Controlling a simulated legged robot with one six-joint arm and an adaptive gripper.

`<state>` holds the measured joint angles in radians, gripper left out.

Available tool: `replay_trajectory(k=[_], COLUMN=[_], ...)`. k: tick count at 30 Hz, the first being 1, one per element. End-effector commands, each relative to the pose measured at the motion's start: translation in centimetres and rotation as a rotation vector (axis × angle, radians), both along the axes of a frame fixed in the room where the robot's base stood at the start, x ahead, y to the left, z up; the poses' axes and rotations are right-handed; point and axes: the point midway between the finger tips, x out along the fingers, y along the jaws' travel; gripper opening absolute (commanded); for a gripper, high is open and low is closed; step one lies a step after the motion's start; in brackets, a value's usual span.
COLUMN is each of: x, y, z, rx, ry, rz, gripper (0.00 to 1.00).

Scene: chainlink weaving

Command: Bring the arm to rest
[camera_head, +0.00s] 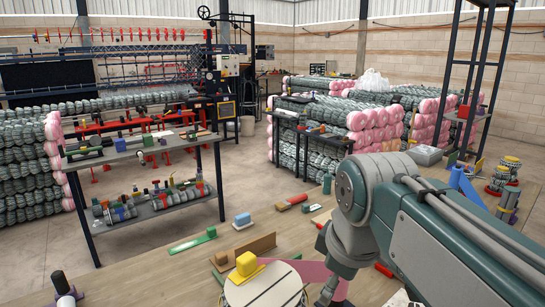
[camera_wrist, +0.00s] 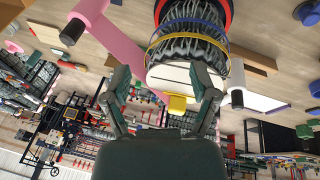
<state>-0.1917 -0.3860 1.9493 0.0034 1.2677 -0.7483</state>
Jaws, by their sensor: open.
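My arm (camera_head: 370,205) reaches in from the right over the wooden bench and bends downward. My gripper (camera_wrist: 160,85) shows in the wrist view with its two fingers spread apart and nothing between them. Its view is upside down. A bundle of grey mesh with a white round top (camera_wrist: 160,74) lies beyond the fingers, apart from them as far as I can tell. In the head view the white round top (camera_head: 270,288) and yellow block (camera_head: 246,263) are at the bottom middle; the gripper's fingers are not clearly seen there.
A pink strip (camera_wrist: 120,45) runs beside the bundle. The bench holds a wooden block (camera_head: 250,247), a blue block (camera_head: 242,220), a red-handled tool (camera_head: 292,202) and a blue bracket (camera_head: 465,185). A side table (camera_head: 140,150) and stacked mesh rolls (camera_head: 330,125) stand beyond.

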Motion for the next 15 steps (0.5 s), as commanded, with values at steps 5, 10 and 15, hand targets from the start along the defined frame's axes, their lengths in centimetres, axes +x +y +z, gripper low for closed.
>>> replay_trajectory(k=[5, 10, 15], x=[-3.4, -6.2, -7.7], y=[-3.0, -5.0, -6.0], z=[-4.1, -8.3, -10.9], rx=[0.109, 0.222, 0.295], ry=[-0.058, -0.112, -0.142], rz=[-0.36, -0.673, -0.851], gripper=[0.76, 0.76, 0.76])
